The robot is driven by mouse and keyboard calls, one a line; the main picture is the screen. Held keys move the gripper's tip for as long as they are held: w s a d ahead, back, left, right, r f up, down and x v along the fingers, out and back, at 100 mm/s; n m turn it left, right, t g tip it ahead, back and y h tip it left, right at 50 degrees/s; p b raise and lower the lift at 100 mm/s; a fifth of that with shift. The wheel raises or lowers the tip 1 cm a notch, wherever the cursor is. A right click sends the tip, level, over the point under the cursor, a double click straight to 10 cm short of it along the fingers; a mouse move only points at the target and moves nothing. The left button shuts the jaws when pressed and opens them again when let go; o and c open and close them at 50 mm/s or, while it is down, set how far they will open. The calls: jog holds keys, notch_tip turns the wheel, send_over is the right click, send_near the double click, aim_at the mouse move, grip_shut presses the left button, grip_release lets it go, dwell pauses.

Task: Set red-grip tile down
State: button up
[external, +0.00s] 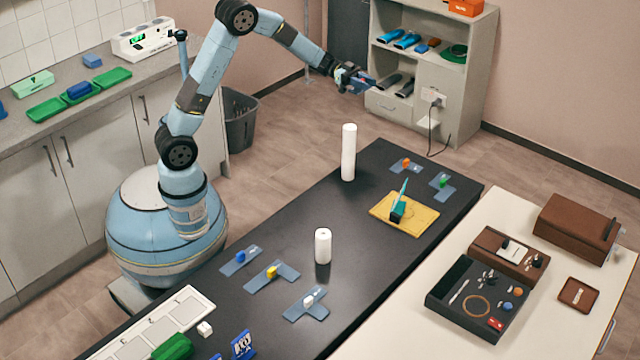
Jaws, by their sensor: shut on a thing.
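My gripper (357,80) is raised at the end of the outstretched arm, above and beyond the far end of the black table. It is shut on the red-grip tile (367,84), a small bluish piece with a bit of red showing. The jaws hide much of the tile, and its shape is hard to tell. Similar flat blue-grey tiles lie on the black table (385,285): blue-grip (241,260), yellow-grip (272,276) and white-grip (306,304) ones near the front, orange-grip (406,166) and green-grip (442,186) ones at the far end.
A tall white cylinder (348,152) and a shorter one (323,246) stand on the black table. A yellow board (420,222) bears a teal upright piece (399,208). A white segmented tray (150,325) lies at the front left. Bare table lies between the cylinders.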

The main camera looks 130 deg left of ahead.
jog(key=s+a+f, duration=0.2)
jog(key=s+a, duration=0.3)
jog(key=s, duration=0.8)
notch_tip(320, 180, down, 27)
jog(key=shift+w+a+y, duration=0.15)
jog(key=shift+w+y, duration=0.15)
jog(key=shift+w, duration=0.15)
send_near(382, 159)
jog(key=w+r, duration=0.1)
jog(key=w, duration=0.1)
jog(key=w+r, duration=0.1)
jog(key=w, duration=0.1)
jog(key=w+r, duration=0.2)
jog(key=w, duration=0.4)
jog(key=shift+f, duration=0.55)
jog(key=shift+f, duration=0.1)
jog(key=o, duration=1.1)
jog(key=shift+f, duration=0.1)
jog(key=shift+c, duration=0.2)
